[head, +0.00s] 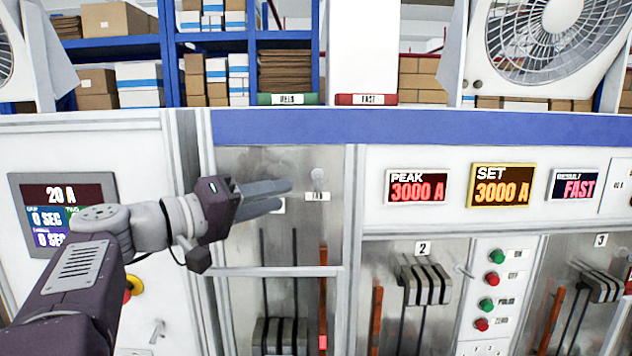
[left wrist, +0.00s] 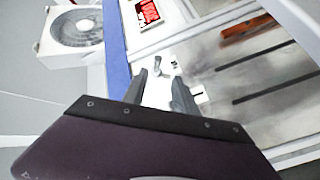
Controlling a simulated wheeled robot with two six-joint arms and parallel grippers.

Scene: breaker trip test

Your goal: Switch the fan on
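A small toggle switch (head: 318,176) with a pale round tip stands on the grey metal panel. A white label (head: 317,197) sits just below it; its text is too small to read surely. A large white fan (head: 552,42) stands at the top right; whether it turns cannot be told. It also shows in the left wrist view (left wrist: 76,27). My left gripper (head: 287,196) is open and empty, just left of the toggle and apart from it. In the left wrist view the toggle (left wrist: 157,68) shows beyond and between the fingertips (left wrist: 159,80). My right gripper is not seen.
A left screen (head: 66,213) reads 20 A. Shelves with boxes stand behind.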

